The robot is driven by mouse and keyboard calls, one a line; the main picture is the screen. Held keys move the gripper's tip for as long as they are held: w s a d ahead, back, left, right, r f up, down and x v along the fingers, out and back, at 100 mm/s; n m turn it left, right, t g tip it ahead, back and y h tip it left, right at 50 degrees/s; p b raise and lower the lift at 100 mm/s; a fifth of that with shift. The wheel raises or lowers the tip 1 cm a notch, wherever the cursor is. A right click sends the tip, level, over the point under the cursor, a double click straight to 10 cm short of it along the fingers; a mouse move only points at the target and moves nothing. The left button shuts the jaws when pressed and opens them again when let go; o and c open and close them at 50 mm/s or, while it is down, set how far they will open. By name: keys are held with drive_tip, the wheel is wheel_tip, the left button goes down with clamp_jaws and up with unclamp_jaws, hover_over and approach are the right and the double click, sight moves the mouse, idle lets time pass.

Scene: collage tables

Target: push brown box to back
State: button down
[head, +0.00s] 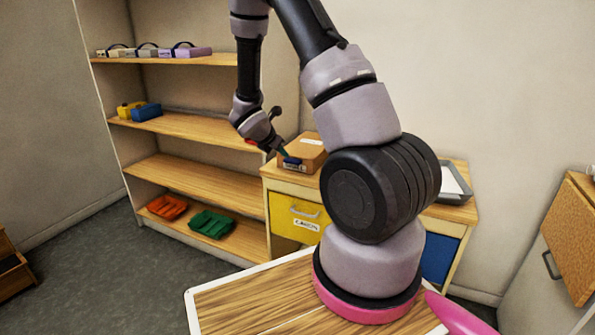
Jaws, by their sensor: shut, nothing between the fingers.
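The brown box (308,148) sits on the wooden top of a low cabinet (280,178), partly hidden behind my arm. My gripper (282,153) is shut and empty, pointing down at the left front side of the box. It is very close to the box; I cannot tell whether they touch. A small dark blue thing (291,163) shows at the front of the box by the fingertips.
A grey tray (455,184) with white content lies on the cabinet's right side. The cabinet has a yellow drawer (294,216) and a blue one (440,257). A wooden shelf unit (190,130) with several boxes and red and green trays stands at left.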

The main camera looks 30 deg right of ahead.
sight(314, 147)
drive_tip(key=w+d+f+n, duration=0.1)
drive_tip(key=f, duration=0.3)
drive_tip(key=w+d+f+n, duration=0.1)
drive_tip(key=w+d+f, duration=0.1)
drive_tip(key=f, duration=0.2)
drive_tip(key=w+d+f+n, duration=0.1)
drive_tip(key=w+d+f, duration=0.1)
drive_tip(key=f, duration=0.2)
drive_tip(key=shift+w+f, duration=0.1)
drive_tip(key=shift+f, duration=0.05)
drive_tip(key=shift+w+d+r, duration=0.2)
drive_tip(key=shift+w+d, duration=0.6)
drive_tip(key=shift+d, duration=0.15)
drive_tip(key=shift+w+d, duration=0.45)
drive_tip(key=w+d, duration=0.2)
drive_tip(key=d, duration=0.1)
drive_tip(key=w+d, duration=0.5)
drive_tip(key=d, duration=0.1)
drive_tip(key=shift+w+d, duration=0.1)
drive_tip(key=shift+w, duration=0.05)
